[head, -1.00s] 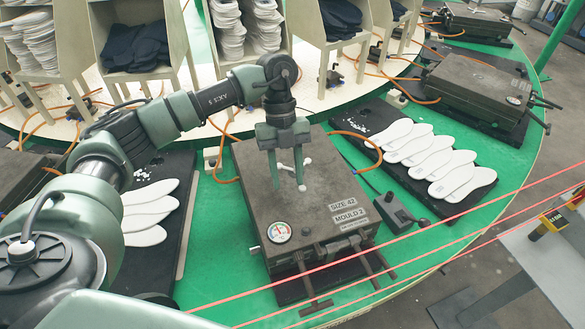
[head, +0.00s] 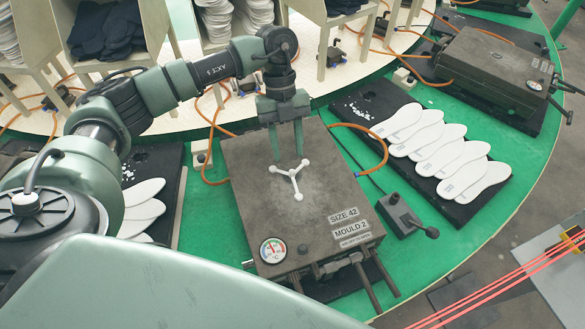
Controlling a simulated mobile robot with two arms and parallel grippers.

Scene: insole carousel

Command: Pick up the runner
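The runner is a small white three-armed piece (head: 296,179) with rounded ends. It lies on the top of the dark mould box (head: 254,207), labelled SIZE 42, MOULD 2. My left gripper (head: 288,156) points down over the far part of the mould top, just beyond the runner in the picture. Its two fingers are apart with nothing between them. The exact height of the fingertips above the lid is hard to judge. My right gripper is not in view.
Several white insoles (head: 440,152) lie on a black board to the right. More insoles (head: 143,212) lie to the left, partly behind my arm. A control box with a lever (head: 402,218) and an orange hose (head: 384,150) are close to the mould's right side.

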